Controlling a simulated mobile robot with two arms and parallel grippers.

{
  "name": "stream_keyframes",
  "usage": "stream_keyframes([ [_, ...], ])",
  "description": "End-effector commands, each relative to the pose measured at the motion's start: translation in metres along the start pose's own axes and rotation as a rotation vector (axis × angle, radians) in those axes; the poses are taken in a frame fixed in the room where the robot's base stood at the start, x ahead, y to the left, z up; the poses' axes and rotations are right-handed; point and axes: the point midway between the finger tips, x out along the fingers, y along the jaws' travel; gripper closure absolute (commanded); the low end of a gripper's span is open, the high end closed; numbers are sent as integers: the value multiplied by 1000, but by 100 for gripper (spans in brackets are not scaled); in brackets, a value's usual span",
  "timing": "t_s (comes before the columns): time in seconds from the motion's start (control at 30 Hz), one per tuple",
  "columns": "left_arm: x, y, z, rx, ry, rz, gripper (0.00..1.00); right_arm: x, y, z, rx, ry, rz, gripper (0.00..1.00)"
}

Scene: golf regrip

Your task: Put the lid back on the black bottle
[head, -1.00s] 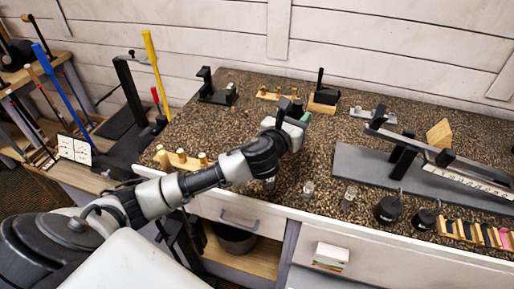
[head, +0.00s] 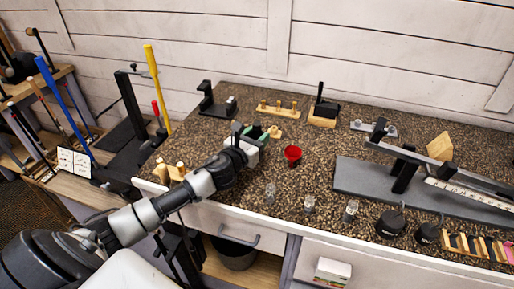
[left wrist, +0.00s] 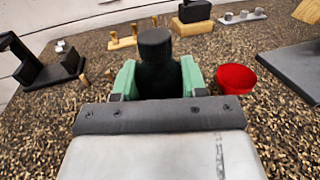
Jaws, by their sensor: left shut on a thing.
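The black bottle (left wrist: 155,48) stands between the green fingertips of my left gripper (left wrist: 157,80) in the left wrist view. The fingers are shut on its sides, and its rounded dark top shows above them. I cannot tell whether that top is a separate lid. The lower part of the bottle is hidden by the gripper. In the head view my left gripper (head: 254,133) is over the left part of the counter, and the bottle is mostly hidden there. No loose lid can be made out. My right gripper is not in view.
A wooden peg block (head: 278,110) and a black stand (head: 216,103) are behind. Small glasses (head: 310,204) stand near the front edge. A grey-based measuring rig (head: 400,190) fills the right.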

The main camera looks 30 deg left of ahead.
Motion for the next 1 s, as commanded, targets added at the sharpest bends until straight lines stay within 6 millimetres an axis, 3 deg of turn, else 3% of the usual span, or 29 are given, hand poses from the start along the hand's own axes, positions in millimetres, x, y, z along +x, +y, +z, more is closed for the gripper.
stream_keyframes([
  [0.17,0,-1,-1,-1,-1,0,100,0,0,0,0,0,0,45],
  [0.43,0,-1,-37,-5,0,2,100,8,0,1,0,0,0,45],
  [0.87,0,-1,-43,0,-1,0,100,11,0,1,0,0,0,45],
  [0.9,0,-1,-43,0,0,0,55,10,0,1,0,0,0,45],
  [1.0,0,-1,-42,0,0,0,40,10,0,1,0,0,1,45],
])
